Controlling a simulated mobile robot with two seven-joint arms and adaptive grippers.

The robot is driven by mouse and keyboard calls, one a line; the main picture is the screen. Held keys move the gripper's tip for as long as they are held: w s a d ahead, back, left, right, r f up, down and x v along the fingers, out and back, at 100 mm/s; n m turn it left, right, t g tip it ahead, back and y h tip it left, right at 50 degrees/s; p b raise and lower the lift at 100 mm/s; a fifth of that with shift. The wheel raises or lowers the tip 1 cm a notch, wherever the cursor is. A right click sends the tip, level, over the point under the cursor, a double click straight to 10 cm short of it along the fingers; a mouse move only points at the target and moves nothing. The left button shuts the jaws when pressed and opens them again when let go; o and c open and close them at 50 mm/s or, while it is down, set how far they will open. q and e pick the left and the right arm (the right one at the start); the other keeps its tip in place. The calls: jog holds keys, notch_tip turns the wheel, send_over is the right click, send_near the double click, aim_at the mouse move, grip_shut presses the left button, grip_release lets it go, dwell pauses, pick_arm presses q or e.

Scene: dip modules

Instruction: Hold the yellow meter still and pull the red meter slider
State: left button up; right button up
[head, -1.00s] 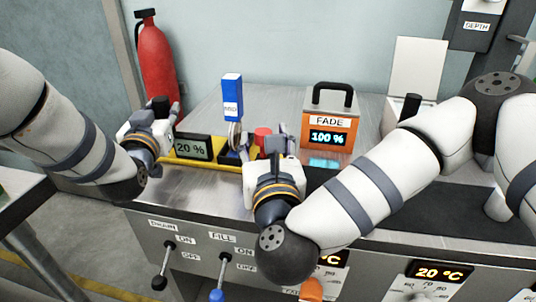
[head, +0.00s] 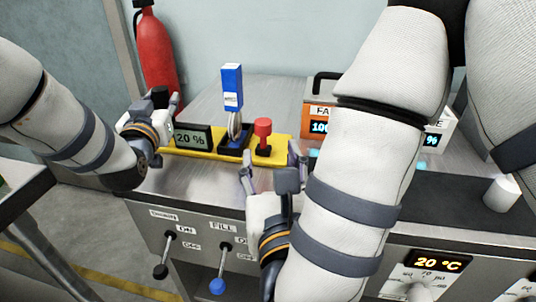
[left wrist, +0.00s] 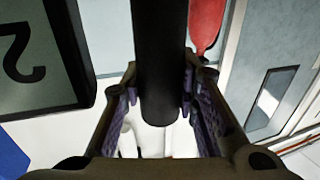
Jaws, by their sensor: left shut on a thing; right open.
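The yellow meter (head: 184,153) lies on the metal bench with a display reading 20 % (head: 192,138). The red slider knob (head: 263,129) stands upright near its right end. My left gripper (head: 160,108) is shut on a black post at the meter's left end. In the left wrist view the black post (left wrist: 160,65) sits between the fingers, beside the display (left wrist: 40,60). My right gripper (head: 272,168) is open and empty, just in front of the red knob, with its fingers spread and apart from it.
A blue-topped tool (head: 232,90) stands on the meter between display and knob. An orange FADE box (head: 319,113) is behind my right arm, which hides part of it. Levers (head: 222,268) hang on the bench front. A red extinguisher (head: 158,60) stands behind.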

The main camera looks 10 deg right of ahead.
pick_arm(q)
jog(key=o, duration=1.2)
jog(key=shift+f, duration=0.1)
jog(key=shift+c, duration=0.2)
jog(key=s+p, duration=0.1)
jog(key=s, duration=0.1)
jog(key=s+p, duration=0.1)
jog(key=s, duration=0.2)
jog(key=s+a+p, duration=0.1)
jog(key=s, duration=0.1)
jog(key=shift+s+r+p, duration=0.3)
jog(key=shift+s+r, duration=0.05)
jog(key=shift+s+a+f, duration=0.1)
jog(key=shift+s, duration=0.45)
jog(key=shift+f, duration=0.15)
pick_arm(e)
notch_tip(320, 180, up, 11)
jog(key=s+t, duration=0.1)
jog(key=t, duration=0.1)
jog(key=shift+s+h, duration=0.3)
jog(key=shift+s, duration=0.1)
pick_arm(q)
jog(key=shift+f, duration=0.1)
